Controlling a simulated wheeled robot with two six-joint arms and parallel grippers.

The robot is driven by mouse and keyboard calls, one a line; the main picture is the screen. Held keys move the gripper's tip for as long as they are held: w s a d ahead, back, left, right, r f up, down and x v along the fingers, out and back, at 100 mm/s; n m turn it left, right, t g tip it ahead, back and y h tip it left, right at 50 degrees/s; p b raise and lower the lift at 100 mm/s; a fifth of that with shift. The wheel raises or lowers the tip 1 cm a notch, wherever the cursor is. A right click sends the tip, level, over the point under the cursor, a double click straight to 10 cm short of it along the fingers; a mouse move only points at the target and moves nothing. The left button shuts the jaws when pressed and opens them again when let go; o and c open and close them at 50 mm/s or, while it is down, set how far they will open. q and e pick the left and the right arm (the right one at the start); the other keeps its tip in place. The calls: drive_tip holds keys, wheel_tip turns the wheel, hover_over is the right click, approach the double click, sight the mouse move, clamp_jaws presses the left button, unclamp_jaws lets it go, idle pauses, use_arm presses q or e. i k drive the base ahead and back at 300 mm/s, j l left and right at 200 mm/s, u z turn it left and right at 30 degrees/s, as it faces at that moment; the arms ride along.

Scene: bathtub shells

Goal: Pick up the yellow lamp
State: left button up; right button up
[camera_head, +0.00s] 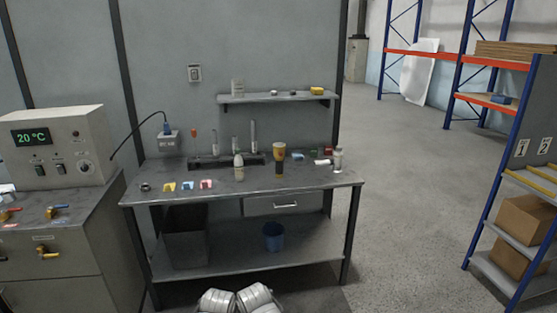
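No thing in view can be told for sure as the yellow lamp. A small yellow object (316,91) lies on the wall shelf (260,98) above the bench. Neither of my grippers is in view; only rounded silver parts, likely my folded arms, show at the bottom edge, well short of the bench.
A blue bucket (273,237) and a dark bin (186,246) are underneath. A control box (59,148) is at left. Blue racks stand at right; the floor between is clear.

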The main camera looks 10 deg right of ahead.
sight(280, 147)
drive_tip(key=i+z, duration=0.15)
drive_tip(key=i, duration=0.35)
drive_tip(key=i+j+z, duration=0.2)
drive_tip(key=i, duration=0.25)
drive_tip(key=i+z, duration=0.15)
drive_tip(key=i, duration=0.35)
